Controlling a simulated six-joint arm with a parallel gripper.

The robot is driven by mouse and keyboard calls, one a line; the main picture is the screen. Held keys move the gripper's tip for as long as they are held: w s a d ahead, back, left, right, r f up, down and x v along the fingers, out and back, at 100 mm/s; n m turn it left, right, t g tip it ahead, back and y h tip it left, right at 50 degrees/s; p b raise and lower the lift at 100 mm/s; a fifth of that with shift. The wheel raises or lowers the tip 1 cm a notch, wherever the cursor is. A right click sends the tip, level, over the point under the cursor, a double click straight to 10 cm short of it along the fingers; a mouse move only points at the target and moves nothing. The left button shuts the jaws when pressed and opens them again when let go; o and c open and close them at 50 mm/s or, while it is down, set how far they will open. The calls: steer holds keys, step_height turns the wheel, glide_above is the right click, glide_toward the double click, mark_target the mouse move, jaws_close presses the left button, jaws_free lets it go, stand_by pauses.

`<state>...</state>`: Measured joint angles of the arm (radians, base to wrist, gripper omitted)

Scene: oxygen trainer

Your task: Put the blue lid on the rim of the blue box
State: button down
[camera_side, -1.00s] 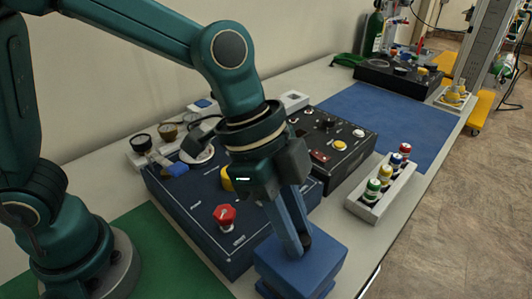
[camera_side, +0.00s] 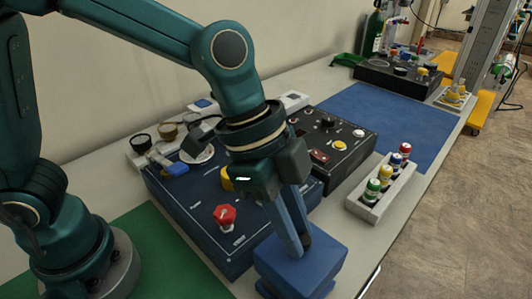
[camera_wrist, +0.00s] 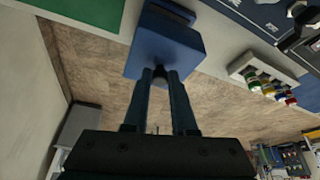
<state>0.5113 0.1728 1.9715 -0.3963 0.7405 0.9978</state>
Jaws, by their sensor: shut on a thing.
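My gripper (camera_side: 302,247) points down at the front edge of the table, its fingers close together on a small dark knob on top of the blue lid (camera_side: 322,258). The lid is over the blue box (camera_side: 318,291), which stands at the table edge. In the wrist view my gripper (camera_wrist: 161,76) is shut on the knob, and the lid (camera_wrist: 180,45) covers most of the box (camera_wrist: 170,10). The lid looks slightly turned against the box. I cannot tell whether it touches the rim all round.
A dark blue panel (camera_side: 185,215) with a red knob (camera_side: 225,216) stands just left of the box. A white rack (camera_side: 366,208) with several coloured-cap bottles is to the right. A blue mat (camera_side: 400,115) lies clear farther back. The table edge is close by.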

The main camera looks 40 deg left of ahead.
steer(key=shift+f, duration=0.1)
steer(key=shift+f, duration=0.5)
steer(key=shift+f, duration=0.25)
steer(key=shift+f, duration=1.3)
steer(key=c, duration=0.6)
jaws_free()
steer(key=shift+c, duration=0.2)
